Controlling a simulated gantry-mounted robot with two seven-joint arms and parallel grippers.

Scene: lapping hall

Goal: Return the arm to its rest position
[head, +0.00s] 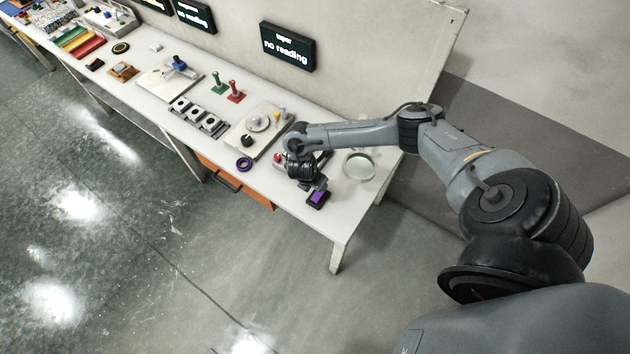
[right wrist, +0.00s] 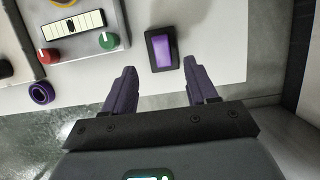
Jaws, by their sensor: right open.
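My right arm (head: 360,133) reaches in from the right over the near end of the long white bench (head: 335,222). In the head view its wrist bends down over the bench, beside a black block with a purple top (head: 317,199). In the right wrist view my right gripper (right wrist: 161,90) has its two purple fingers spread apart with nothing between them. The purple-topped block (right wrist: 162,50) lies just beyond the fingertips, apart from them. My left gripper is not in view.
A purple ring (head: 244,164) lies at the bench's front edge. A round dish (head: 360,166) is right of the wrist. A plate with a disc (head: 236,137) and green and red stamps (head: 235,94) stand leftward. A panel with knobs (right wrist: 78,52) is close by. Dark displays (head: 287,46) hang behind.

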